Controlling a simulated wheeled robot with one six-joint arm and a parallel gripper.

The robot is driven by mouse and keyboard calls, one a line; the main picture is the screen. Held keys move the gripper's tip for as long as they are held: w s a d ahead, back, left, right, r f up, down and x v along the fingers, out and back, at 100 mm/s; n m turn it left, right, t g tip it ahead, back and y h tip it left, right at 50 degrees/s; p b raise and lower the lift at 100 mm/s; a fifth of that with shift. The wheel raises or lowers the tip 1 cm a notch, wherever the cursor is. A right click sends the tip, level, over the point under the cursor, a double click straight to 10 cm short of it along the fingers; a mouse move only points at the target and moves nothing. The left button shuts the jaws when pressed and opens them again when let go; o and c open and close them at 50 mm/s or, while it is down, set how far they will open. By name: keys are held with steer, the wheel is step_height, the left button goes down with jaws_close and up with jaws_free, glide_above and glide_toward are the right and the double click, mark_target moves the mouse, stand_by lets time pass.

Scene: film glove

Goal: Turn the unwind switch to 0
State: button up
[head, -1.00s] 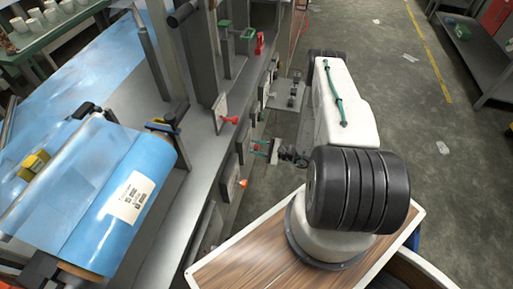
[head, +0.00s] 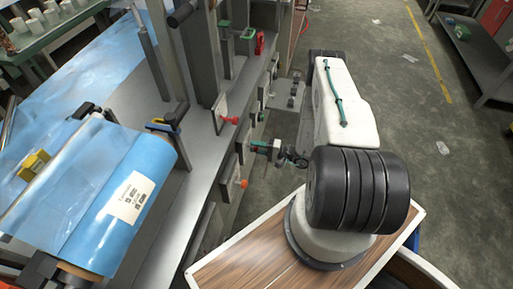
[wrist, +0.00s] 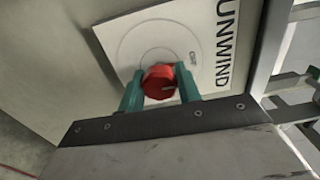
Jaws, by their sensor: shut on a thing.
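The unwind switch (wrist: 159,82) is a red knob on a white plate marked UNWIND (wrist: 205,45) in the wrist view. A short light mark shows on the knob's right side. Faint lettering on the plate beside the knob is too small to read surely. My gripper (wrist: 160,88) has its two green fingers on either side of the knob and is shut on it. In the head view my gripper (head: 262,146) reaches the side of the machine, and the knob there is hidden by the fingers.
Another red knob (head: 231,120) and an orange knob (head: 242,183) stick out from the machine side near my gripper. A blue film roll (head: 120,205) lies on the machine at left. The floor (head: 430,120) to the right is mostly clear.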

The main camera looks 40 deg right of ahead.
steer(key=shift+n, duration=0.3)
steer(key=shift+s, duration=0.1)
steer(key=o, duration=1)
steer(key=shift+c, duration=0.2)
steer(key=v, duration=0.7)
steer(key=shift+s+d, duration=0.2)
steer(key=shift+s, duration=0.1)
